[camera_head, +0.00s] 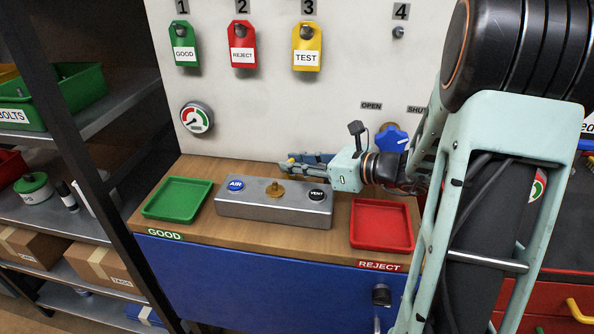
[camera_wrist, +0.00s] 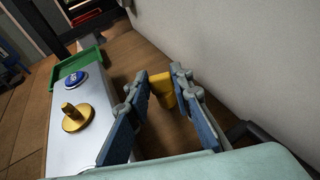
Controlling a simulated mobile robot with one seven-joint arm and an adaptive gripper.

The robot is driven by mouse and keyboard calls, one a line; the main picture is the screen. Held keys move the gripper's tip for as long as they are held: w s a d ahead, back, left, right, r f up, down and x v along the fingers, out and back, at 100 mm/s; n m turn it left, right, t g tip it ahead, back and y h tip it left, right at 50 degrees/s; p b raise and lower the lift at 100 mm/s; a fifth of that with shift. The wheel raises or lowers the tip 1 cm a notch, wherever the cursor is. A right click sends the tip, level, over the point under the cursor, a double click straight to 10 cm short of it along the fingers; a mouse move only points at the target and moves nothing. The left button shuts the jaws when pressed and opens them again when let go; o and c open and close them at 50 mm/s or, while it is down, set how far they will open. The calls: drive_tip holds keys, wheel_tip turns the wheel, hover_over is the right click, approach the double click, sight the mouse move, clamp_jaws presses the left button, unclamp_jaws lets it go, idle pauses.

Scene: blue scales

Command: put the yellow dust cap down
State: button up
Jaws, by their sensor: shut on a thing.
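The yellow dust cap (camera_wrist: 163,89) sits between the two blue fingers of my gripper (camera_wrist: 163,84) in the wrist view. My gripper (camera_head: 300,160) is shut on the cap. It points left, low behind the grey box and in front of the pale wall panel. The wooden bench top (camera_head: 182,168) lies under this area. I cannot tell whether the cap touches the bench.
The grey box (camera_head: 258,208) carries a brass fitting (camera_head: 275,191), a blue AIR button (camera_head: 236,184) and a black VENT button (camera_head: 316,195). A green tray (camera_head: 150,212) stands left and a red tray (camera_head: 380,246) right; both look empty. The wall panel (camera_head: 270,120) is close behind my gripper.

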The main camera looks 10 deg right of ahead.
drive_tip(key=shift+f, duration=0.25)
drive_tip(key=shift+f, duration=0.2)
drive_tip(key=o, duration=0.8)
drive_tip(key=shift+s+d+r, duration=0.15)
drive_tip(key=shift+d+r, duration=0.1)
drive_tip(key=shift+r, duration=0.1)
drive_tip(key=p+v, duration=0.2)
drive_tip(key=v, duration=0.9)
drive_tip(key=shift+s+d+r, duration=0.1)
drive_tip(key=shift+s, duration=0.05)
